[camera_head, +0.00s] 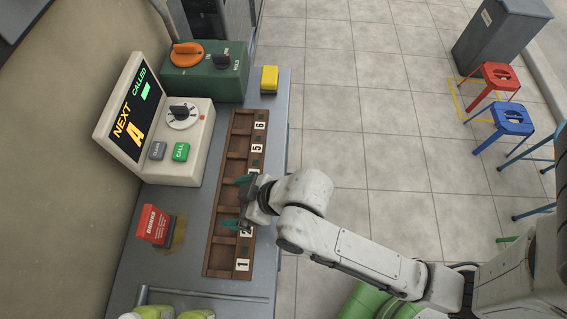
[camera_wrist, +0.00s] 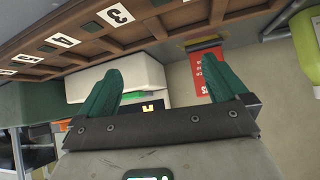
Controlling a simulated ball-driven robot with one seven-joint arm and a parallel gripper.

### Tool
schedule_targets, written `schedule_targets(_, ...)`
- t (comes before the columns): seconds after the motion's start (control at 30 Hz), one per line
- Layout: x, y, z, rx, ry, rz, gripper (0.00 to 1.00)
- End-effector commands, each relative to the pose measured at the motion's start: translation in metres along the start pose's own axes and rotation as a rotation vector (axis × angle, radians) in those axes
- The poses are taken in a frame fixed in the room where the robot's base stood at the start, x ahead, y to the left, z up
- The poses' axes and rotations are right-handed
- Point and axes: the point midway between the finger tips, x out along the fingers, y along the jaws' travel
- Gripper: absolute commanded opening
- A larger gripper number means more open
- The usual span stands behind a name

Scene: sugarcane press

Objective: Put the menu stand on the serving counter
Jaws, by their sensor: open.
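A small red stand (camera_head: 153,225) with white lettering, which looks like the menu stand, is upright on the grey serving counter (camera_head: 198,220) near the wall. It also shows in the wrist view as a red panel (camera_wrist: 207,75), partly covered by one finger. My gripper (camera_head: 238,202) is over the brown numbered rack, to the right of the red stand and apart from it. Its two green fingers (camera_wrist: 158,68) are spread wide in the wrist view, with nothing held between them.
The brown numbered rack (camera_head: 219,220) runs along the counter below my gripper. A cream call machine (camera_head: 186,130) and a green control box (camera_head: 207,82) stand farther back. A yellow block (camera_head: 269,79) is near the edge. Yellow-green bottles (camera_head: 195,314) are at the front.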

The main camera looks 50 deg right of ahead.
Motion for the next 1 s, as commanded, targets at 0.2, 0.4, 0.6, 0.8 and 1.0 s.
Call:
schedule_targets(0.2, -0.060, 0.059, 0.084, 0.212, -0.408, 0.154, 1.00)
schedule_targets(0.4, -0.112, 0.074, 0.131, 0.370, -0.646, 0.240, 1.00)
schedule_targets(0.6, -0.128, 0.075, 0.143, 0.417, -0.714, 0.263, 1.00)
schedule_targets(0.8, -0.127, 0.075, 0.143, 0.415, -0.713, 0.262, 1.00)
schedule_targets(1.0, -0.127, 0.075, 0.142, 0.415, -0.713, 0.261, 1.00)
